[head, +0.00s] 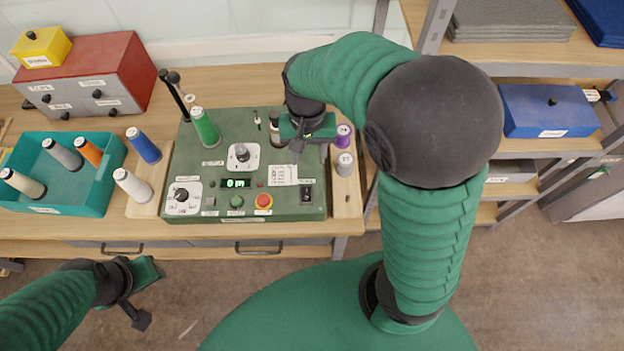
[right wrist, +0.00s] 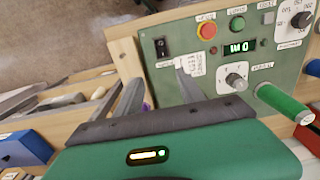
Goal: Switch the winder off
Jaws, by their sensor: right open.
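The winder (head: 185,155) is a green control box on the bench. Its black rocker switch (head: 306,194) sits at the front right of the panel and also shows in the right wrist view (right wrist: 161,47). A red button (head: 263,201), a green button (head: 237,201), a lit display (head: 236,183) and knobs share the panel. My right gripper (head: 309,155) is open and empty above the panel's right side, behind the switch in the head view. Its fingers show in the right wrist view (right wrist: 158,93), apart from the switch. My left gripper (head: 152,294) is open and empty in front of the bench.
A green spool (head: 205,127) stands on the winder. Purple (head: 343,136) and grey (head: 345,164) spools stand just right of it. A teal tray (head: 84,200) of spools and a red drawer box (head: 85,75) are at left. Shelves with a blue box (head: 545,112) stand at right.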

